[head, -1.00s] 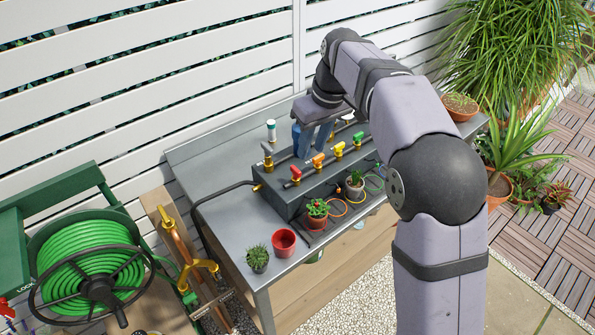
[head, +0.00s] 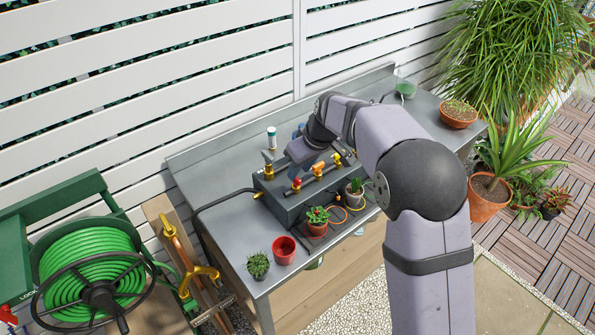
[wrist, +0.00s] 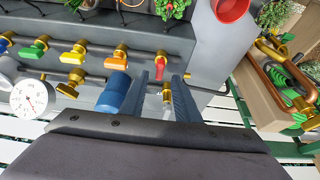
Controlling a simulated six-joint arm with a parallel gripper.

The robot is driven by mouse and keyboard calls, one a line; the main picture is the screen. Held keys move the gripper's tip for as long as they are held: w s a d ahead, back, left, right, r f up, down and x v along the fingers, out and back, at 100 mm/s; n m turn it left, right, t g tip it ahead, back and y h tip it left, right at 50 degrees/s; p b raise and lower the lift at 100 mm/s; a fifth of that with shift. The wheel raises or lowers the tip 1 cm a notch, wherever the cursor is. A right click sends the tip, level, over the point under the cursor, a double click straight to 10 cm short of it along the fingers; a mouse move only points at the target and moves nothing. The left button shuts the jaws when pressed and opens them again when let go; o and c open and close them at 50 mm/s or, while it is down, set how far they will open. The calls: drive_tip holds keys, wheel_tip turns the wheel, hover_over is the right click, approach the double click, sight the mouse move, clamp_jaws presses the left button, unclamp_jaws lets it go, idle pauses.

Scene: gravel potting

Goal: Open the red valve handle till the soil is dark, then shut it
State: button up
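The red valve handle (head: 297,183) sits at the left end of a row of coloured valves on the dark manifold box. In the wrist view the red handle (wrist: 160,65) is just beyond my fingertips, roughly between them, with no clear contact. My gripper (wrist: 160,76) is open and empty, and a grey-handled valve (wrist: 166,94) shows deeper between its fingers. In the head view my gripper (head: 307,155) is low over the manifold and partly hidden by my arm. A flowering plant in a red pot (head: 317,228) stands before the box; its soil is mostly hidden by leaves.
Orange (wrist: 120,51), yellow (wrist: 76,54) and green (wrist: 37,47) valves sit beside the red one. A blue cylinder (wrist: 114,92) is close to one finger, and a pressure gauge (wrist: 30,97) is farther left. An empty red pot (head: 284,249) and small plant (head: 258,265) stand at the bench's front left.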

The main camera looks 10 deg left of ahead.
sight(298, 178)
drive_tip(key=shift+p+x, duration=0.4)
drive_tip(key=shift+x, duration=1.4)
clamp_jaws()
